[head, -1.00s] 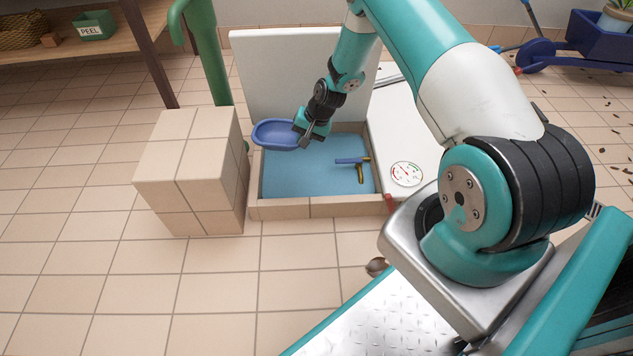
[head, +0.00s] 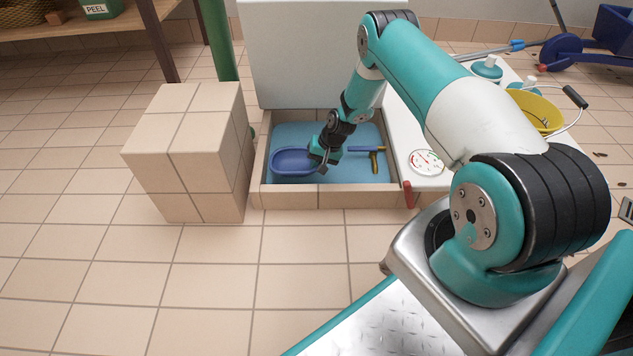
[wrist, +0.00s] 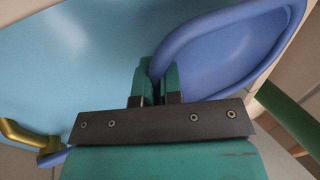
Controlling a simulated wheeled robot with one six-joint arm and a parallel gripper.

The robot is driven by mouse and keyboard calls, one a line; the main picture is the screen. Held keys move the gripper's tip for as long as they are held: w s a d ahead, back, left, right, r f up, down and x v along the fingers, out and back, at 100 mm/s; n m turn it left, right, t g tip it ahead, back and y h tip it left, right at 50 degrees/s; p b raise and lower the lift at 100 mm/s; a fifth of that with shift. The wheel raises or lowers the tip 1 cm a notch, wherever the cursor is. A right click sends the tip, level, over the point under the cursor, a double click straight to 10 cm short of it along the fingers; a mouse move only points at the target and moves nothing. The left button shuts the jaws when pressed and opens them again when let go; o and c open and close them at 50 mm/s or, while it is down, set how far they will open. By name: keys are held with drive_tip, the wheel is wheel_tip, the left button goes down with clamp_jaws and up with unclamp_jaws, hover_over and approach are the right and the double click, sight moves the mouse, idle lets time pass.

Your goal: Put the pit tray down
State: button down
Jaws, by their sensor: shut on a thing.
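The pit tray (head: 290,161) is a blue oval dish, held by its right end inside the square tiled pit with a light blue floor (head: 290,132). My gripper (head: 323,163) is shut on the tray's rim. In the wrist view the tray (wrist: 225,50) extends to the upper right of my gripper (wrist: 157,85), over or on the light blue floor (wrist: 70,60). I cannot tell whether the tray's underside touches the floor.
A blue and brass tool (head: 374,160) lies in the pit right of my gripper, partly hidden. A tiled block (head: 190,150) stands left of the pit. A white panel (head: 300,60) rises behind it. A white slab with a round dial (head: 426,162) and yellow bucket (head: 535,110) lies right.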

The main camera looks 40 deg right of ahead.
sight(313, 181)
wheel_tip(313, 181, down, 5)
drive_tip(key=b, duration=0.2)
drive_tip(key=shift+b, duration=0.4)
drive_tip(key=shift+r, duration=0.1)
drive_tip(key=c, duration=1.3)
unclamp_jaws()
